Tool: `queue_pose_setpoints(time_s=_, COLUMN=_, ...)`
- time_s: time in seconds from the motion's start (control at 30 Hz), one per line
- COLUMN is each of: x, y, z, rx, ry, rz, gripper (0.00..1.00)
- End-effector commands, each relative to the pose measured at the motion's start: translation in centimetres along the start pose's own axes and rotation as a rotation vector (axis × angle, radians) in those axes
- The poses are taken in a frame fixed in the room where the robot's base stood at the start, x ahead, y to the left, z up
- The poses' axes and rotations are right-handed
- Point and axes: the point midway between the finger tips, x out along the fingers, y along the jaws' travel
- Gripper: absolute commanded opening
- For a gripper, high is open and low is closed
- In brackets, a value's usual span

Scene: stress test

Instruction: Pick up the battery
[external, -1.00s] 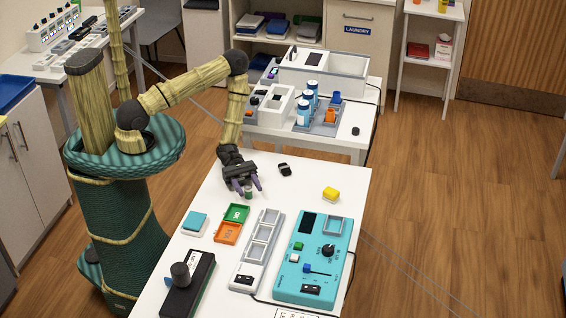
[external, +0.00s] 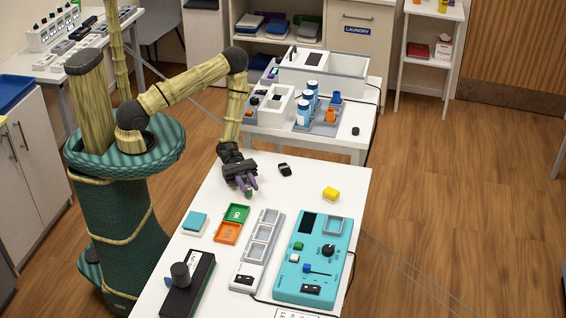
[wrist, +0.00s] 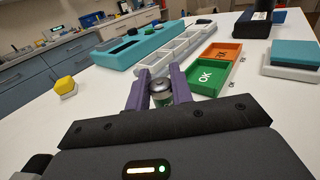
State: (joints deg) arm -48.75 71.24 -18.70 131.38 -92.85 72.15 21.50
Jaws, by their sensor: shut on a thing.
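The battery (wrist: 160,92) is a small upright cylinder with a silver top and a green body in the wrist view. My gripper (wrist: 162,90) has its purple fingers on both sides of it, shut on it. In the external view the battery (external: 248,193) shows as a small green bit below my gripper (external: 246,186), over the far left part of the white table. Its lower end is partly hidden, so I cannot tell whether it touches the table.
The green OK tray (external: 237,213) and the orange tray (external: 228,233) lie in front of my gripper. A grey tray with compartments (external: 259,248) and a teal device (external: 318,262) lie to the right. A yellow block (external: 330,194) and a black item (external: 285,169) stand nearby.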

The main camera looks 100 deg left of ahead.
Motion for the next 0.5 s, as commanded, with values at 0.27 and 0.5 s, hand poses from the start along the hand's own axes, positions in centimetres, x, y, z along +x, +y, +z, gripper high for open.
queue_pose_setpoints(time_s=0.27, x=0.0, y=0.0, z=4.5, rx=0.004, ry=0.0, rz=-0.001, gripper=0.0)
queue_pose_setpoints(time_s=0.5, x=0.0, y=0.0, z=8.2, rx=0.003, ry=0.0, rz=0.0, gripper=0.0)
